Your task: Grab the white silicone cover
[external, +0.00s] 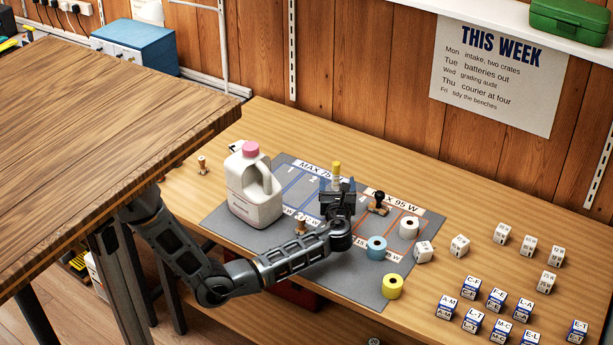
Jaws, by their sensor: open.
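I cannot pick out a white silicone cover for certain. White things in the external view are a short white roll with a dark hole (409,227) on the grey mat's right part, and several white lettered cubes to its right, one of them (423,251) near the mat's edge. My gripper (338,186) is open over the middle of the mat, left of the white roll. A small upright piece with a yellow top and a pale body (337,172) shows at the jaws. My gripper hides its lower part, and I cannot tell whether the jaws touch it.
A white jug with a pink cap (255,188) stands on the mat's left. A blue roll (376,248), a yellow roll (391,287) and a dark stamp (379,203) are near my gripper. Blue-and-white cubes (496,299) fill the front right. A brown table (100,120) stands at left.

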